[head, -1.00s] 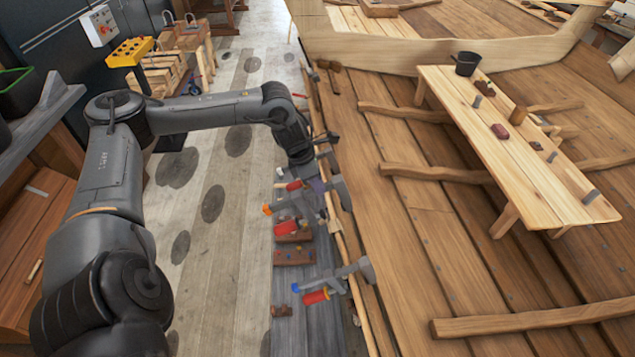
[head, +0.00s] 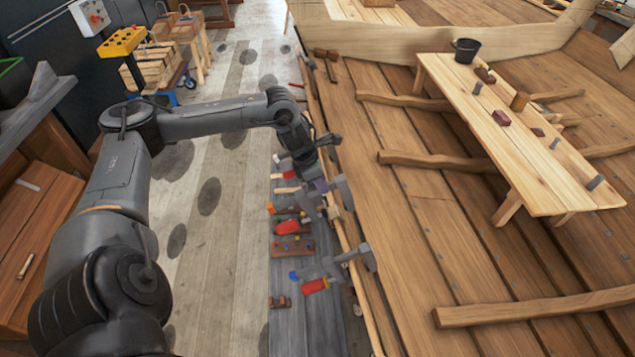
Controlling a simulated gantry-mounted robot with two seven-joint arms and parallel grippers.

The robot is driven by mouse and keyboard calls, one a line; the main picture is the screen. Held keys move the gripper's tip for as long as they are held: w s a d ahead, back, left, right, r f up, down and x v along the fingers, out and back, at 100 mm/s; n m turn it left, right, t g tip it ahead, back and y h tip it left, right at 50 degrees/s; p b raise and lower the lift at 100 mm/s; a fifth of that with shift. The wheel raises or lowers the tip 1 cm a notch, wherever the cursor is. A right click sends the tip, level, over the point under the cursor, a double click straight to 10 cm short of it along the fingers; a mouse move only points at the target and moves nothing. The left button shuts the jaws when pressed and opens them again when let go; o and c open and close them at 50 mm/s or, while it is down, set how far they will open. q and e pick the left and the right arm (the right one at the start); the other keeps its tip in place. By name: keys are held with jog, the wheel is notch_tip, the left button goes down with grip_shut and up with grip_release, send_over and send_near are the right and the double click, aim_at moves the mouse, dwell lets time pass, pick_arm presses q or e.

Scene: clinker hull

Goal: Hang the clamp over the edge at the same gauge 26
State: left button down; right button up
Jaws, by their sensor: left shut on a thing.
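My left gripper (head: 310,168) is at the edge of the hull, at the far end of the grey plank, shut on a clamp. The held clamp (head: 319,186) is grey and mostly hidden by the gripper and by overlap with neighbouring clamps, so I cannot tell whether it touches the edge. A nearer clamp (head: 340,258) with a red handle and blue end lies across the plank, its grey jaw at the hull edge (head: 357,283). Red and orange clamp parts (head: 287,227) show between them. I cannot read any gauge marks. My right gripper is not in view.
The grey plank (head: 300,335) also bears brown wooden blocks (head: 292,248). To the right, a bench (head: 520,165) holds a black bucket (head: 465,50) and small blocks. Wooden ribs (head: 430,160) cross the hull planking. The floor left of the plank is clear.

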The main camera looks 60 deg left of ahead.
aim_at(334, 213)
pick_arm(q)
jog(key=shift+x, duration=0.85)
jog(key=shift+w+d+f+b, duration=0.1)
jog(key=shift+d+f+b, duration=0.15)
jog(key=shift+f, duration=0.2)
jog(key=shift+d+f+b, duration=0.2)
jog(key=shift+f+b, duration=0.15)
jog(key=shift+f, duration=0.15)
jog(key=shift+b+x, duration=0.6)
jog(key=shift+x, duration=0.3)
jog(key=shift+b+x, duration=0.65)
jog(key=shift+x, duration=0.45)
jog(key=shift+b+x, duration=0.6)
jog(key=shift+x, duration=0.5)
jog(key=shift+a+f, duration=0.1)
jog(key=shift+a, duration=0.05)
jog(key=shift+w+f+b, duration=0.2)
jog(key=shift+f+b, duration=0.1)
jog(key=shift+f, duration=0.05)
jog(key=shift+s+f, duration=0.1)
jog(key=shift+s, duration=0.2)
